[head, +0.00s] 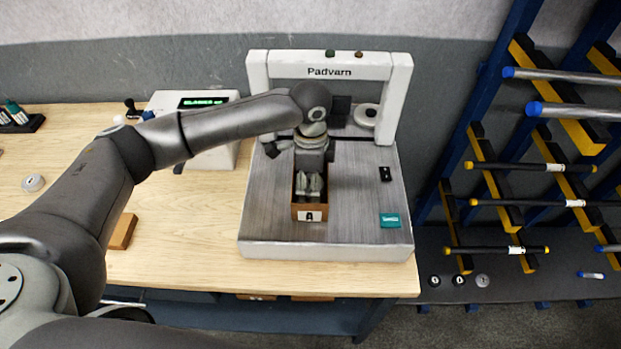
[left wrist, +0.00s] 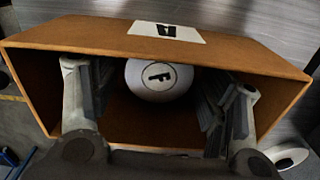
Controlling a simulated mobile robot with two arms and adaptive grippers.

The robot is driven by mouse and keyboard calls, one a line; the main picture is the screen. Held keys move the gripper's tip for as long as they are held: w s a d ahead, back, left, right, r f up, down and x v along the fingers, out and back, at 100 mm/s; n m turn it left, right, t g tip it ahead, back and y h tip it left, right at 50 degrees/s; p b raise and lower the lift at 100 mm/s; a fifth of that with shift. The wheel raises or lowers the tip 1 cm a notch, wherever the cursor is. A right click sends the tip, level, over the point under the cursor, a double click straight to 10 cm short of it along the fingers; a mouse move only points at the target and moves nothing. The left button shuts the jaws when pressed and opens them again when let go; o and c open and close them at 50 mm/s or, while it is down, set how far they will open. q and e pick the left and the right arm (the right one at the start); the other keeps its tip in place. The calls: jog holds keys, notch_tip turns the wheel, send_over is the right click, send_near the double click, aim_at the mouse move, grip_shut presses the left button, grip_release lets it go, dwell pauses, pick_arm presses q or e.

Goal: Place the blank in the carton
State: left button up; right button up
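The brown, open-topped carton (head: 298,213) with a white label marked "A" stands on the grey plate of the Padvarn machine. In the left wrist view the carton (left wrist: 80,36) fills most of the picture. The blank (left wrist: 158,80), a pale round piece with a dark mark on its end face, is inside the carton. My left gripper (head: 312,190) points down into the carton. In the left wrist view its fingers (left wrist: 156,110) are spread on either side of the blank, with gaps between. The blank cannot be made out in the head view. My right gripper is not in view.
The white Padvarn frame (head: 330,58) arches behind the carton. A teal item (head: 390,220) and a small black item (head: 385,174) lie on the plate to the right. A white display unit (head: 205,99) stands left. A rack of bars (head: 515,167) is at right.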

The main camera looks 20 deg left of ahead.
pick_arm(q)
jog(key=shift+r, duration=0.1)
jog(key=shift+r, duration=0.3)
notch_tip(320, 180, up, 12)
jog(key=b, duration=0.3)
jog(key=shift+f, duration=0.2)
